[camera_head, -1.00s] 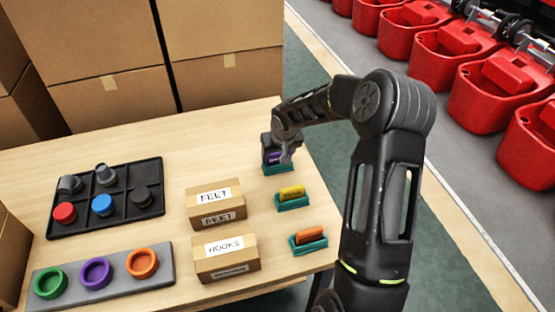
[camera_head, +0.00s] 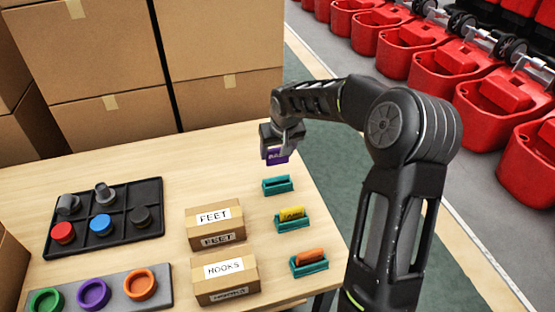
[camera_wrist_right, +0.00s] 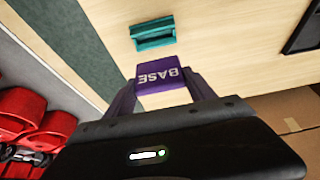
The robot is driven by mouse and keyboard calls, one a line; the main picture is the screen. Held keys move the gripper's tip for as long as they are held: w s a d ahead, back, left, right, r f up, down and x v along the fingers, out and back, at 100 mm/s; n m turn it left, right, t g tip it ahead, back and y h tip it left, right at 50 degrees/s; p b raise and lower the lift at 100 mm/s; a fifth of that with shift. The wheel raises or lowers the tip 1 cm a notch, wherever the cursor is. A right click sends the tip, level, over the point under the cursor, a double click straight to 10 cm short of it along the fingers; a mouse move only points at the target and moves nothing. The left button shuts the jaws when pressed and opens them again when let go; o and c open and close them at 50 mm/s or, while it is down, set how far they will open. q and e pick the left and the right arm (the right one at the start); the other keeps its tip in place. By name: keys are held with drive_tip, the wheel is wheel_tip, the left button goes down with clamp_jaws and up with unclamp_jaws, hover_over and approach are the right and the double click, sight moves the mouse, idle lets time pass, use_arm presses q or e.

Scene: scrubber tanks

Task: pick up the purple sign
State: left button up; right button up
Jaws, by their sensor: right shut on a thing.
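The purple sign (camera_head: 277,156) is held in my right gripper (camera_head: 276,150), above the far right part of the table. In the right wrist view the sign (camera_wrist_right: 160,77) reads "BASE" upside down, with the two fingers of my right gripper (camera_wrist_right: 162,90) shut on it from both sides. An empty teal holder (camera_head: 277,186) stands on the table below the sign, apart from it. The holder also shows in the right wrist view (camera_wrist_right: 153,32). My left gripper is not in view.
A yellow sign (camera_head: 291,213) and an orange sign (camera_head: 309,256) sit in teal holders. Two labelled boxes, FEET (camera_head: 214,225) and HOOKS (camera_head: 225,277), stand beside them. A black tray (camera_head: 116,238) and a grey ring rack (camera_head: 119,302) lie left. Large cartons (camera_head: 230,105) stand behind the table.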

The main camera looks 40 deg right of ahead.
idle(0.6)
drive_tip(key=s+a+r+n, duration=0.2)
drive_tip(key=a, duration=0.9)
drive_tip(key=s+a+r+n+y, duration=0.1)
drive_tip(key=a+r, duration=0.1)
drive_tip(key=a, duration=1)
drive_tip(key=shift+s+a+r+n+p, duration=0.15)
drive_tip(key=shift+s+r+n+p, duration=0.05)
drive_tip(key=shift+s+n+p, duration=0.2)
